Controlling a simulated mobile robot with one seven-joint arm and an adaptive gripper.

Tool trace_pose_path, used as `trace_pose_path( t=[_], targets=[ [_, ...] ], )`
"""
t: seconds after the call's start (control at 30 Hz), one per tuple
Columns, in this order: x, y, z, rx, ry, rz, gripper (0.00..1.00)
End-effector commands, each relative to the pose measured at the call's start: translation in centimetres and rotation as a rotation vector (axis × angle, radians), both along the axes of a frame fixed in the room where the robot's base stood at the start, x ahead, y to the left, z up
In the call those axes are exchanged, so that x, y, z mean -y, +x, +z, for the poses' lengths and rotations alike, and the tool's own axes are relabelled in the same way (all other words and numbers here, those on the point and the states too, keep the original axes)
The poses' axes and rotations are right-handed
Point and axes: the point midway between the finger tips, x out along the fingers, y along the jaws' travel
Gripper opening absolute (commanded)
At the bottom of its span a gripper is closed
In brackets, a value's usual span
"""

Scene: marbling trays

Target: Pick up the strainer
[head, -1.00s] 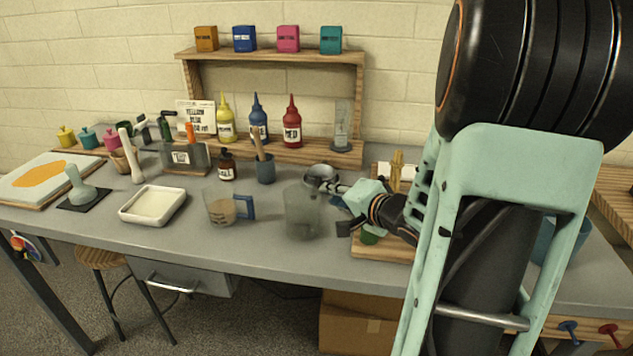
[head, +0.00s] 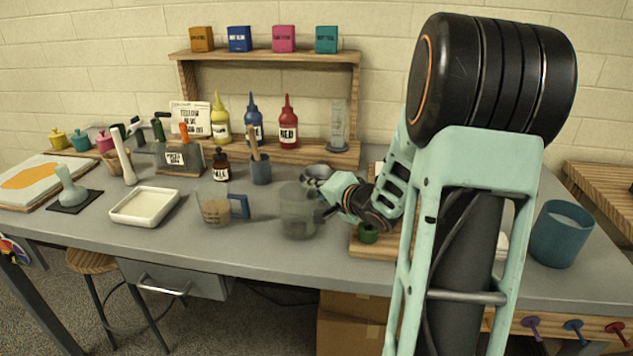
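My gripper reaches in from the right, low over the table, just in front of the strainer and beside the jar. Its fingers are small, dark and partly overlapped by the jar and wrist. I cannot tell whether they touch the strainer or how far apart they are.
The clear jar (head: 298,215) stands close left of my gripper. A measuring cup with a blue handle (head: 215,209) and a white tray (head: 145,206) are further left. A wooden board with a green item (head: 368,233) lies below my wrist. A blue bucket (head: 560,238) stands at right.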

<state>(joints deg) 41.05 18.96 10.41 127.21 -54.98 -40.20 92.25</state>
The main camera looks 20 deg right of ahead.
Motion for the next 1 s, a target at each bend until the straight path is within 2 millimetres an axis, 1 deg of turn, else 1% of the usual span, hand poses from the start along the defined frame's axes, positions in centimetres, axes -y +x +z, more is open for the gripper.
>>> trace_pose_path(
  t=[0.03, 0.13, 0.47, 0.57, 0.73, 0.83, 0.87, 1.0],
  targets=[
    [0.0, 0.0, 0.0, 0.000, 0.000, 0.000, 0.10],
    [0.0, 0.0, 0.0, 0.000, 0.000, 0.000, 0.00],
    [0.0, 0.0, 0.1, 0.001, -0.001, 0.000, 0.00],
    [0.0, 0.0, 0.4, 0.001, -0.001, 0.000, 0.00],
    [0.1, 0.0, 2.1, 0.003, -0.002, 0.000, 0.00],
    [0.1, 0.0, 4.0, 0.004, -0.004, 0.000, 0.00],
    [0.2, -0.6, 4.4, 0.002, -0.004, -0.002, 0.00],
    [0.1, -2.9, 7.3, 0.004, -0.005, -0.002, 0.00]
  ],
)
